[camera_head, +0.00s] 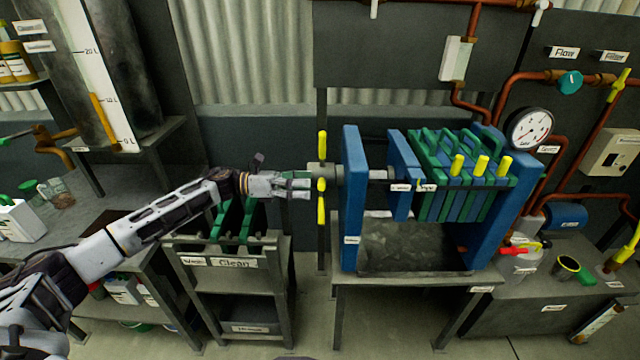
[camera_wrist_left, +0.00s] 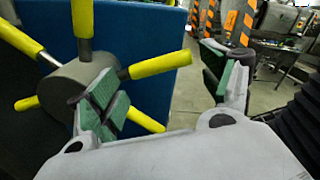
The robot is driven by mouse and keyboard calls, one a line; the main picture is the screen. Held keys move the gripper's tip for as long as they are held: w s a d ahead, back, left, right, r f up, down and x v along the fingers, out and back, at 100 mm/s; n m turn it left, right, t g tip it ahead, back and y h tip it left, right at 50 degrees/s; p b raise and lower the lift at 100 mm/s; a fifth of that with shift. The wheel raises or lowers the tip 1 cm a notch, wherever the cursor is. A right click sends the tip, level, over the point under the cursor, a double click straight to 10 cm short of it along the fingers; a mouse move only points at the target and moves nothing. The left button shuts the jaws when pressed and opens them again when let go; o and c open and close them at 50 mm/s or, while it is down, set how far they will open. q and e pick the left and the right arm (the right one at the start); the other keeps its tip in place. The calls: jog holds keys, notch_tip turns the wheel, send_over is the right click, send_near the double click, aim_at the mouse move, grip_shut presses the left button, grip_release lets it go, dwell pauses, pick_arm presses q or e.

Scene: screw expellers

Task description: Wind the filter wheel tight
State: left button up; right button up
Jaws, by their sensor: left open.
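The filter wheel (camera_head: 322,177) is a grey hub with yellow spoke handles, on the left side of the blue end frame of the filter press (camera_head: 352,195). In the left wrist view the wheel hub (camera_wrist_left: 75,78) shows close up, with several yellow handles around it. My left gripper (camera_head: 304,185) is beside the hub, with its green-padded fingers pointing at the wheel. In the left wrist view the left gripper (camera_wrist_left: 165,88) is open; one finger overlaps the hub and a yellow handle lies between the fingers. I cannot tell whether it touches. My right gripper is not in view.
A rack labelled Clean (camera_head: 232,262) with green-edged plates stands below my left arm. The press plates (camera_head: 460,185) carry green and yellow handles, right of the wheel. A pressure gauge (camera_head: 529,128) and copper pipes are at the right. Floor shows between rack and press stand.

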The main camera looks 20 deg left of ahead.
aim_at(320, 185)
pick_arm(q)
jog(key=x, duration=0.4)
jog(key=shift+d, duration=0.15)
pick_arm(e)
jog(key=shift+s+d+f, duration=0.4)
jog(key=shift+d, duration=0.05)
pick_arm(q)
jog(key=c, duration=1.2)
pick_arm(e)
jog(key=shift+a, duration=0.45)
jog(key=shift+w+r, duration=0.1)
